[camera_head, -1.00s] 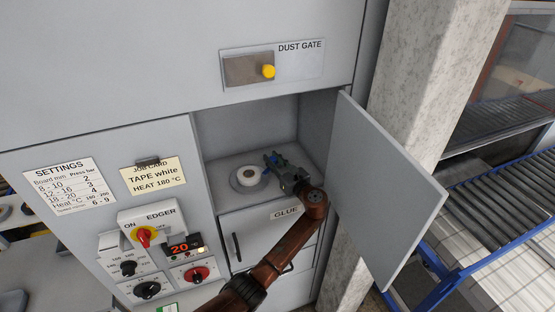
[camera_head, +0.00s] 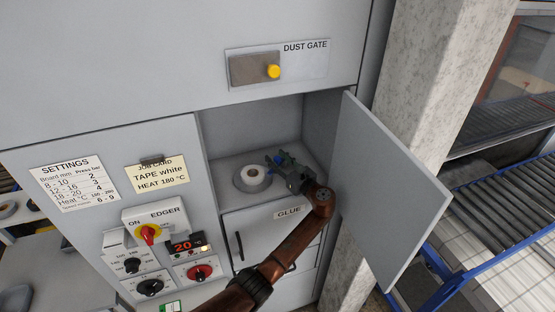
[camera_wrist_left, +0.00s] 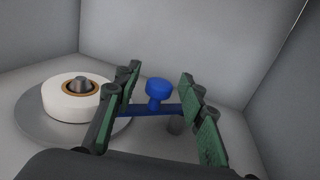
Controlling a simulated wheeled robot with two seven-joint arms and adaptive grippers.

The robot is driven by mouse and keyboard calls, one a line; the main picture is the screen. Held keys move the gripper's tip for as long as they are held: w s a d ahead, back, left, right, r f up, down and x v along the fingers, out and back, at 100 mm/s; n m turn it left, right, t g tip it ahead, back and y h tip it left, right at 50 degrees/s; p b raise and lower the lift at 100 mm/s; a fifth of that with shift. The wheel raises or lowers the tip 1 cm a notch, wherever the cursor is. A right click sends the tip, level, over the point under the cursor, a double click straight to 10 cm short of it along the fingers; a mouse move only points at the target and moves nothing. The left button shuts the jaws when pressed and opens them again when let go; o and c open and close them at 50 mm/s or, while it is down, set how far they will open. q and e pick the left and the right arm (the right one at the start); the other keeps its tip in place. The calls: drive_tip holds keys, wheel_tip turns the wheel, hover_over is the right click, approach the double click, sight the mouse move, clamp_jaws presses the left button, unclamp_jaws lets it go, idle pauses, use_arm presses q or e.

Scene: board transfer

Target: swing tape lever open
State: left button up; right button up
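The tape lever is a blue arm with a round blue knob (camera_wrist_left: 159,91), inside the open compartment beside the tape roll. In the head view only small blue bits of the lever (camera_head: 270,172) show by my fingers. My left gripper (camera_head: 280,164) reaches into the compartment. In the left wrist view its green-padded fingers (camera_wrist_left: 159,80) are spread, one on each side of the knob, with visible gaps to it. The white tape roll (camera_head: 253,178) lies on a grey disc, left of the gripper; it also shows in the wrist view (camera_wrist_left: 66,98). My right gripper is out of view.
The compartment door (camera_head: 390,190) stands open on the right. Compartment walls (camera_wrist_left: 200,40) enclose the gripper closely. Below is the GLUE panel (camera_head: 265,232); the EDGER switch (camera_head: 149,234) and dials are at lower left. A job card (camera_head: 157,175) reads TAPE white.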

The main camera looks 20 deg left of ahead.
sight(277, 158)
use_arm(q)
wheel_tip(277, 158, up, 10)
drive_tip(key=shift+r, duration=0.1)
idle(0.5)
